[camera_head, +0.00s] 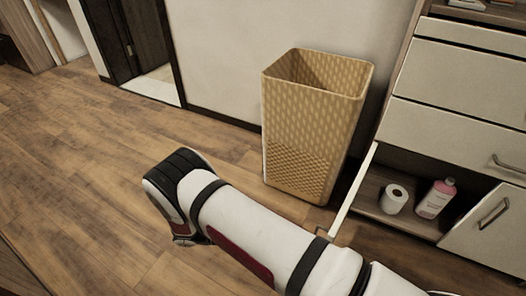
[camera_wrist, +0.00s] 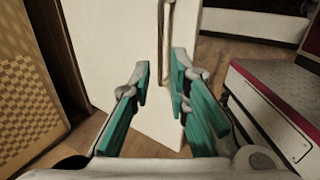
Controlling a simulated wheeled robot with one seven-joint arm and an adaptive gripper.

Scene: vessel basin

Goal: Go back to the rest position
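My gripper (camera_wrist: 160,107) shows in the wrist view with its teal finger pads apart. It is open, and I see nothing held between the pads. Beyond the fingers is a white cabinet door (camera_wrist: 112,50) with a long, thin handle (camera_wrist: 163,45). The handle lines up with the gap between the fingers; I cannot tell how close it is. In the head view the gripper is out of sight, and my white arm reaches in from the lower right. The open door (camera_head: 352,190) shows there nearly edge-on.
A tall woven basket (camera_head: 312,125) stands by the wall, left of the open door; it also shows in the wrist view (camera_wrist: 28,85). Another door (camera_head: 490,222) is at right. Wooden floor at left is clear.

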